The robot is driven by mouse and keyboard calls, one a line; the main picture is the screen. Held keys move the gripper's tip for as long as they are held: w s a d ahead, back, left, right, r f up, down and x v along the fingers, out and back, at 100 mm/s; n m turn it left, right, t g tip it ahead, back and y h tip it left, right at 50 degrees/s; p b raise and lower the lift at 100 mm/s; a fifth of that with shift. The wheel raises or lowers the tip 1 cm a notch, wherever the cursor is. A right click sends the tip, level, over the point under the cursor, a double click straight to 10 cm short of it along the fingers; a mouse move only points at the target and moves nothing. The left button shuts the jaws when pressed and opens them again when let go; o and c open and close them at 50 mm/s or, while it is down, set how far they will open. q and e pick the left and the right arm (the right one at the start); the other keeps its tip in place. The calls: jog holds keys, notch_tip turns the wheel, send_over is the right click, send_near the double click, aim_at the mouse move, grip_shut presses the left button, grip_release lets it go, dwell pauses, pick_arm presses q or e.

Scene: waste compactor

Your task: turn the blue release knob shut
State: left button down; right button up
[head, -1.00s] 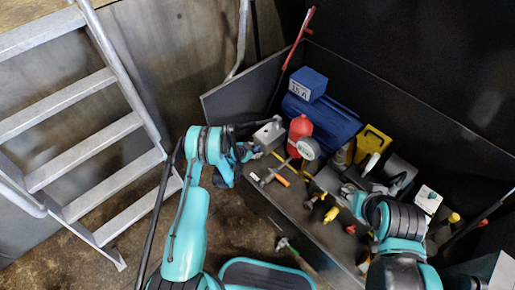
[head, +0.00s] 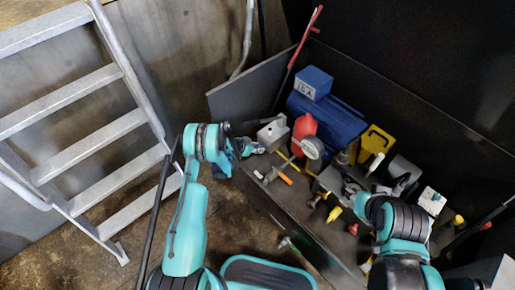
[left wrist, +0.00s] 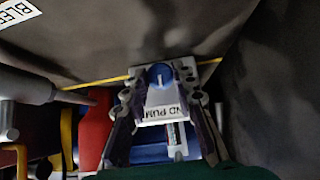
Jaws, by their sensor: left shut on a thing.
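The blue release knob (left wrist: 161,76) shows in the left wrist view, round with a pale mark, on a light plate (left wrist: 160,108) lettered "ND PUM". My left gripper (left wrist: 160,80) has its two fingers on either side of the knob and is shut on it. In the head view my left gripper (head: 248,147) reaches the near left side of a grey box (head: 272,133); the knob is hidden or too small to tell there. My right gripper (head: 350,187) is over the bench among the tools, away from the grey box; its fingers are unclear.
A red bottle (head: 304,127) with a round gauge (head: 312,148) stands just right of the grey box. Several tools lie on the dark bench. A metal stair (head: 85,125) stands left; open floor lies between.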

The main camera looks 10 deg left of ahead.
pick_arm(q)
jog(key=c, duration=1.2)
grip_release()
jog(key=shift+r, duration=0.1)
jog(key=v, duration=1.2)
